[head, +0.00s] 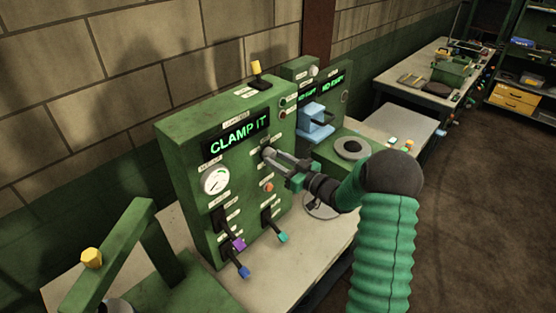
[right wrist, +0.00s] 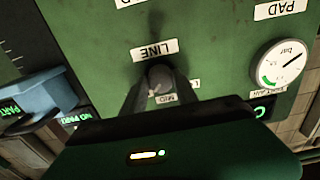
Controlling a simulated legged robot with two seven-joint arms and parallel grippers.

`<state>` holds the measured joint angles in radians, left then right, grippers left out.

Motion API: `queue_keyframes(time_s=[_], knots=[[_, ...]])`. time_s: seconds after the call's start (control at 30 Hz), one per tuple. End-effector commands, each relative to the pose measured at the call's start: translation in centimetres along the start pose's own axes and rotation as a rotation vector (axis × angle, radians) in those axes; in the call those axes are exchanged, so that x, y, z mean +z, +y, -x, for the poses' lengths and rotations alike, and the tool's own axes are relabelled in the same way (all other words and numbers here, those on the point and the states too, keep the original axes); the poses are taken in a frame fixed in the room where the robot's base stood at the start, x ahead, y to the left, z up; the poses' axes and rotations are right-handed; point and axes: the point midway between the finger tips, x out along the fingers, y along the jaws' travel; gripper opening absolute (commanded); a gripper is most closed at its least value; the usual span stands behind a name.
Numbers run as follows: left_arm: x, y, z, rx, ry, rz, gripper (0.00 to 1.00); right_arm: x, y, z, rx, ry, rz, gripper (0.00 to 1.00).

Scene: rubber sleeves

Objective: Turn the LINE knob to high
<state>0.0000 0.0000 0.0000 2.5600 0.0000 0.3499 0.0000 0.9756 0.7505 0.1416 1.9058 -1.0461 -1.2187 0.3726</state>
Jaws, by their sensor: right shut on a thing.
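The LINE knob (right wrist: 160,79) is a grey round knob on the green panel, under a white LINE label (right wrist: 155,50) in the right wrist view. A MID label (right wrist: 167,99) shows just below it, partly covered. In the head view the knob (head: 268,153) sits on the front of the green machine (head: 175,150), below a display reading CLAMP IT. My right gripper (head: 275,157) reaches it from the right and is shut on the knob, one finger on each side. It also shows in the right wrist view (right wrist: 158,88). My left gripper is not in view.
A round gauge (head: 215,180) is left of the knob. Levers with purple (head: 238,244), blue (head: 244,271) and teal (head: 282,238) tips stick out below. A light blue block (head: 315,120) stands to the right. Another bench (head: 440,60) is at the back right.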

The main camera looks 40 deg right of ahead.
Motion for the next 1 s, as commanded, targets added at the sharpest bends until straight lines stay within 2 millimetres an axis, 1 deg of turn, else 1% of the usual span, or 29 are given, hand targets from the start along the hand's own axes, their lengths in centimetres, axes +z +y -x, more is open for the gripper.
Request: queue_keyframes(time_s=[0.03,0.43,0.47,0.6,0.87,0.97,1.0], knots=[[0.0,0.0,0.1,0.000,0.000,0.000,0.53,-0.6,0.1,-0.2,0.000,0.012,-0.002,0.00],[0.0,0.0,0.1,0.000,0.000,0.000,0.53,-0.7,0.1,-0.2,0.000,0.016,-0.005,0.00],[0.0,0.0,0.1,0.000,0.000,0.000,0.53,-0.8,0.0,-0.2,-0.001,0.016,-0.005,0.39],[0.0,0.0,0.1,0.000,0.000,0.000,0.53,-0.6,0.0,-0.2,-0.001,0.012,-0.006,0.57],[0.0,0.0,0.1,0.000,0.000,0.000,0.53,-0.4,-0.1,0.0,-0.001,0.008,-0.007,0.57],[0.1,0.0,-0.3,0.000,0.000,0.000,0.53,-0.3,0.0,0.5,0.000,0.008,-0.006,0.57],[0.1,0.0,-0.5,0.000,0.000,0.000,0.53,-0.1,0.0,1.0,0.001,0.007,-0.005,0.57]])
